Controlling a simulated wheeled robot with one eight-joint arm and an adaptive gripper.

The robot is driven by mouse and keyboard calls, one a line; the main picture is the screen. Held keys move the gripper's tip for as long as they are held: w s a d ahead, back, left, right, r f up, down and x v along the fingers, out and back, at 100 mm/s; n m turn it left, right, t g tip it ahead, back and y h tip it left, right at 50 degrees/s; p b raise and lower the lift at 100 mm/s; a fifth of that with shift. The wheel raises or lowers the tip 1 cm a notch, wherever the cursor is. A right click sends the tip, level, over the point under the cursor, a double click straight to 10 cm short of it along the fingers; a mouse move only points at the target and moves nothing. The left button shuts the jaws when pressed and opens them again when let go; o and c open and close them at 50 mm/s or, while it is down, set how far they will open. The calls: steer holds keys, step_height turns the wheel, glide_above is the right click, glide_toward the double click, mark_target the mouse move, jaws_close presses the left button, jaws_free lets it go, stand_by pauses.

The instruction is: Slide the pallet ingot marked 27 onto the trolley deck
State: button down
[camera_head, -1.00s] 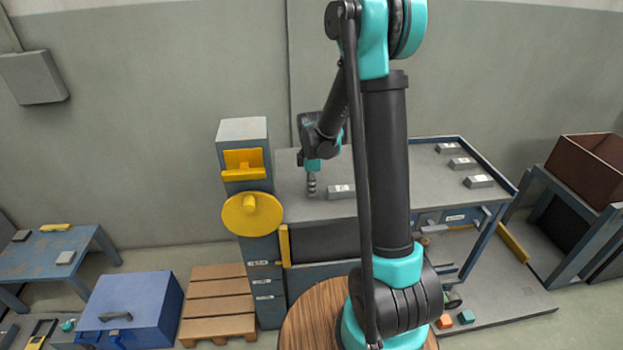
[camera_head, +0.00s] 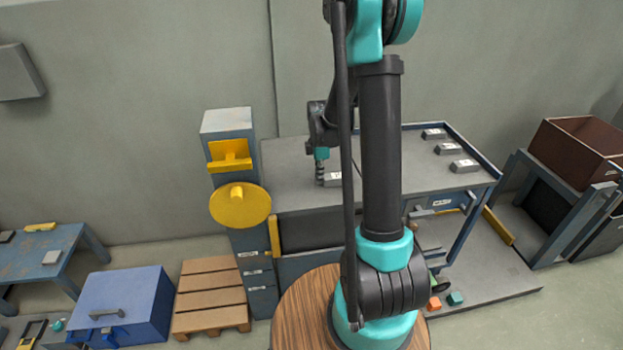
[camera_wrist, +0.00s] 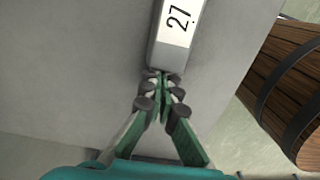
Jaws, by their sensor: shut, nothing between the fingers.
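The ingot marked 27 is a grey block with a white label (camera_wrist: 178,28) at the top of the wrist view. In the head view it lies on the grey top (camera_head: 285,180), just right of my gripper (camera_head: 320,178) and partly behind my arm (camera_head: 333,180). In the wrist view my gripper (camera_wrist: 162,80) has its fingers together, with nothing between them. Its tips are at the ingot's near end, touching or almost touching.
Several more ingots, one of them here (camera_head: 465,166), lie along the right side of the surface. A blue-grey column with a yellow disc (camera_head: 240,205) stands at the left. A round wooden top (camera_head: 300,310) is in front. A brown bin (camera_head: 570,150) stands far right.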

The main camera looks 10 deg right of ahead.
steer(key=d, duration=2.3)
steer(key=shift+d, duration=0.25)
